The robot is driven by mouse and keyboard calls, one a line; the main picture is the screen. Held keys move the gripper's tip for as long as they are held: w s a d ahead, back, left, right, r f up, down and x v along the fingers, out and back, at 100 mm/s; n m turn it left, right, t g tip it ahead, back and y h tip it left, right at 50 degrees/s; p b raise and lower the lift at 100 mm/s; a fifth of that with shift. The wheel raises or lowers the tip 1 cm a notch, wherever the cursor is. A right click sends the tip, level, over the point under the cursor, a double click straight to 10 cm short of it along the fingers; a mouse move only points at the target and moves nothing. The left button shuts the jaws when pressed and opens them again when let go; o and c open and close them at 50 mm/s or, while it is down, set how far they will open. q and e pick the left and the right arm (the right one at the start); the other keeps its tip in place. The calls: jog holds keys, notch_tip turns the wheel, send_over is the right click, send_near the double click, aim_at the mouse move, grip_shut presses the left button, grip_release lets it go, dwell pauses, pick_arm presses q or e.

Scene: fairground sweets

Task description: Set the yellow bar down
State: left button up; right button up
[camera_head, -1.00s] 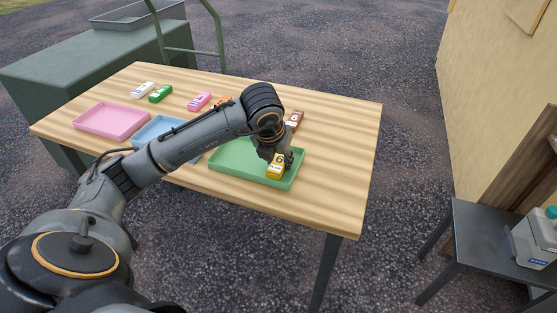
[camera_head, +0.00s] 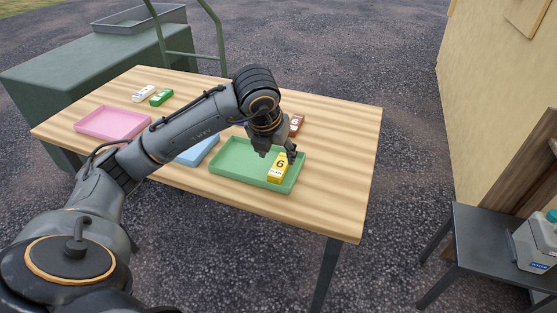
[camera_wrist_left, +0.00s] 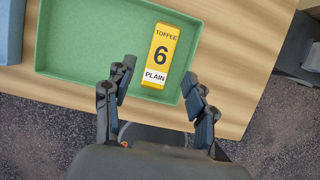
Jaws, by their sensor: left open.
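The yellow bar (camera_head: 279,167), with a 6 on it, lies in the right part of the green tray (camera_head: 228,175). In the left wrist view the yellow bar (camera_wrist_left: 161,55) reads TOFFEE 6 PLAIN and lies flat on the floor of the green tray (camera_wrist_left: 75,73), near its right wall. My left gripper (camera_head: 277,153) is open and empty just above the tray. In the left wrist view its fingers (camera_wrist_left: 158,88) are spread wide, with the bar's near end ahead between them and apart from both. My right gripper is not in view.
A brown bar (camera_head: 297,124) lies behind the green tray. A blue tray (camera_head: 199,151) and a pink tray (camera_head: 112,123) stand to the left. White (camera_head: 143,93) and green (camera_head: 161,97) bars lie at the back left. My left arm hides part of the table.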

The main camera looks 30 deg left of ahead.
pick_arm(q)
jog(key=v, duration=0.6)
jog(key=shift+s+r, duration=0.2)
jog(key=shift+r, duration=0.1)
